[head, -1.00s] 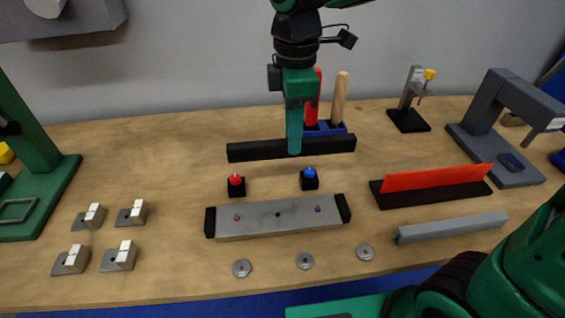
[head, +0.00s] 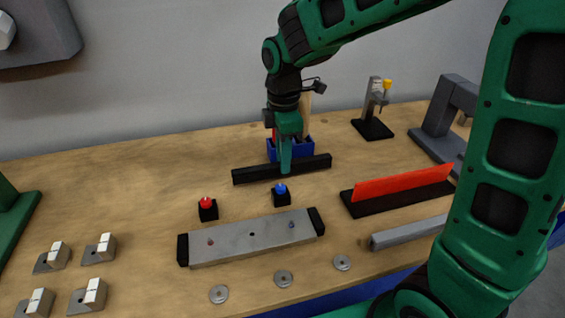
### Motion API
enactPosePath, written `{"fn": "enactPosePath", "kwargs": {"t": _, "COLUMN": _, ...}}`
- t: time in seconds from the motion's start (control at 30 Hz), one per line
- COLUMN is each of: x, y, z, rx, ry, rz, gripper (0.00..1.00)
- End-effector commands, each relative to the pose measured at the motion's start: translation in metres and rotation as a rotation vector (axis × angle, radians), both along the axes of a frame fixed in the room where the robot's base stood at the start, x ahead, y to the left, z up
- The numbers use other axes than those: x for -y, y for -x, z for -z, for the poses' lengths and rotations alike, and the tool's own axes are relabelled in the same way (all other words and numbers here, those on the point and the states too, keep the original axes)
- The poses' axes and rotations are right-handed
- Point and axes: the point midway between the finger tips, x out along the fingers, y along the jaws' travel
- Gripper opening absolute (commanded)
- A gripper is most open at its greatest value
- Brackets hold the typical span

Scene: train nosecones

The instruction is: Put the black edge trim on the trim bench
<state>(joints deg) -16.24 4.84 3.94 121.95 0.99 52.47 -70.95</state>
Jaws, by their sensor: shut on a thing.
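The black edge trim (head: 255,173) is a long straight dark bar in the head view, at the back middle of the wooden bench (head: 130,180). My gripper (head: 285,166) points down and is shut on the trim right of its middle. The trim lies roughly level, its right end slightly farther back. I cannot tell whether its underside touches the bench top. The bench is the only worktop in view.
A blue holder (head: 303,148) stands just behind the trim. Red (head: 207,209) and blue (head: 281,195) buttons and a grey bar (head: 250,238) are in front. A red strip on a black base (head: 400,187) is at right. Metal clips (head: 90,294) are at front left. Bare wood lies left of the trim.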

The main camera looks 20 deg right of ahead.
Motion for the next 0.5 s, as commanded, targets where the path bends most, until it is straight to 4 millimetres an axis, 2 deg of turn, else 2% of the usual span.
{"fn": "enactPosePath", "kwargs": {"t": 0.13, "x": 0.0, "y": 0.0, "z": 0.016, "rx": 0.0, "ry": 0.0, "rz": 0.0, "gripper": 0.0}}
{"fn": "enactPosePath", "kwargs": {"t": 0.5, "x": 0.0, "y": 0.0, "z": 0.019, "rx": 0.0, "ry": 0.0, "rz": 0.002, "gripper": 0.0}}
